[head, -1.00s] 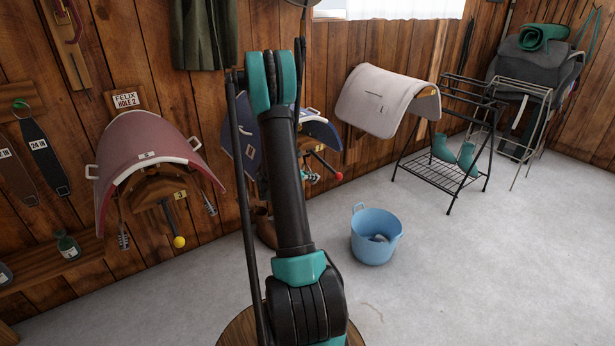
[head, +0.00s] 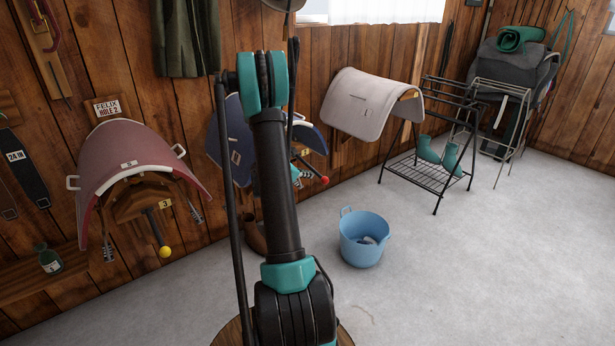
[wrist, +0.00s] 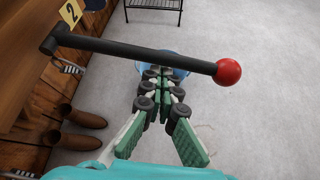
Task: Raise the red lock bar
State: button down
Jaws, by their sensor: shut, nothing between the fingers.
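The lock bar is a dark rod ending in a red ball (wrist: 228,71). In the wrist view the rod (wrist: 130,50) runs from the wooden rack at left, beside a yellow 2 label (wrist: 70,12), across to the right. My gripper (wrist: 158,76) is shut and empty, its fingertips just below the rod in the picture. I cannot tell whether they touch it. In the head view the red ball (head: 324,180) shows under the rack with the blue saddle (head: 312,135). My arm hides much of that rack and most of the gripper there.
A red saddle on a rack (head: 130,150) with a yellow-ended bar (head: 164,252) is at left. A blue bucket (head: 364,240) stands on the floor. Brown boots (wrist: 75,130) stand below the rack. A black metal stand (head: 430,175) is at right. The floor between is clear.

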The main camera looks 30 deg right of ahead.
aim_at(313, 169)
jog(key=shift+s+r, duration=0.1)
jog(key=shift+r, duration=0.25)
jog(key=shift+r+n+g, duration=0.15)
jog(key=shift+n+g, duration=0.15)
jog(key=shift+r+n+g, duration=0.6)
jog(key=shift+r, duration=0.5)
jog(key=w+r+n+g+h, duration=0.1)
jog(key=w+r+n+g, duration=0.2)
jog(key=w+r, duration=0.8)
jog(key=shift+w+a+r+n+g, duration=0.15)
jog(key=shift+a+r+n+g, duration=0.15)
jog(key=shift+a+r+n, duration=0.15)
